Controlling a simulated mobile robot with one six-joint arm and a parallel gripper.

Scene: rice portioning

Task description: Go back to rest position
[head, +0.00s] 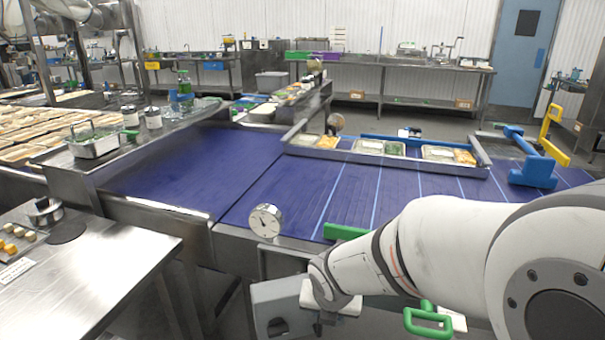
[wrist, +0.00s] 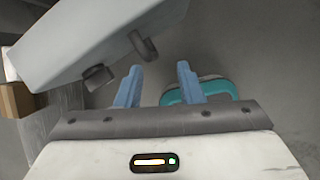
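My gripper (wrist: 160,78) shows in the wrist view with its two blue fingers apart and nothing between them. Past the right finger lies a teal-rimmed object (wrist: 213,91), partly hidden by that finger; I cannot tell what it is. A pale grey panel (wrist: 90,40) with dark knobs fills the upper left of the wrist view, close to the left finger. In the head view my white arm reaches down in front of the conveyor's near edge, and the fingers cannot be made out there.
A blue conveyor (head: 195,165) carries food trays (head: 380,147) in a metal frame along its far side. A steel table (head: 90,265) is at left. A green handle (head: 428,320) is below my arm.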

